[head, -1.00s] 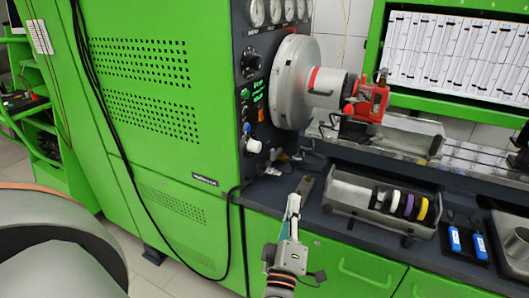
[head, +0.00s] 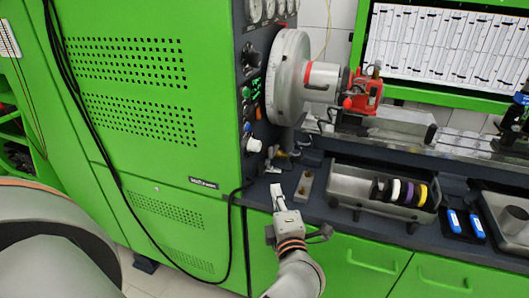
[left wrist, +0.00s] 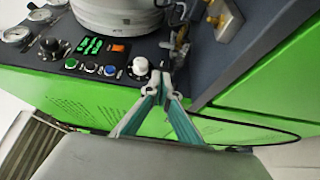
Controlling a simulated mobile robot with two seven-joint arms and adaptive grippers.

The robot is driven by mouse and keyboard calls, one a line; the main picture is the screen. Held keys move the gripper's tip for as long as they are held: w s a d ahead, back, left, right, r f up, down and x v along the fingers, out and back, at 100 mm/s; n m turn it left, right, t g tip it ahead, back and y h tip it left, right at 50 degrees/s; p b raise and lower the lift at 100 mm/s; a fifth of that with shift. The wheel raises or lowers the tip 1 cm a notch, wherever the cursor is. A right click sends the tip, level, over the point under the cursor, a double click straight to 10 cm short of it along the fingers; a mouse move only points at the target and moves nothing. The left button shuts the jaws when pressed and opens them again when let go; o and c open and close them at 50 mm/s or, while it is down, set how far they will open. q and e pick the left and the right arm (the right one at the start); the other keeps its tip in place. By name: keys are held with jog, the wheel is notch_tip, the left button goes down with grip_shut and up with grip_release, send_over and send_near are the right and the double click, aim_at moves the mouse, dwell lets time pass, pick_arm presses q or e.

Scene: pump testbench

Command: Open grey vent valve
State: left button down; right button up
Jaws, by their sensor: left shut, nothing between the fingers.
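My left gripper (head: 277,190) is shut and empty, low beside the right side of the green test cabinet. In the left wrist view its two thin fingers (left wrist: 164,74) meet at the tips, beside the white knob (left wrist: 139,66) of the dark control panel. Small brass and pale fittings (left wrist: 181,42) stand just right of the fingertips; they also show in the head view (head: 281,157). I cannot tell which fitting is the grey vent valve, or whether the fingertips touch anything. My right gripper is not in view.
A small plate with fittings (head: 304,186) lies on the bench. A grey tray (head: 346,186) holds coloured rings. A black cable hangs down the cabinet front.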

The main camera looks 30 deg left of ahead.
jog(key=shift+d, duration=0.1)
pick_arm(q)
jog(key=x, duration=2)
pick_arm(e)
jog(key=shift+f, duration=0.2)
pick_arm(q)
jog(key=shift+d+y, duration=0.15)
jog(key=shift+y, duration=0.15)
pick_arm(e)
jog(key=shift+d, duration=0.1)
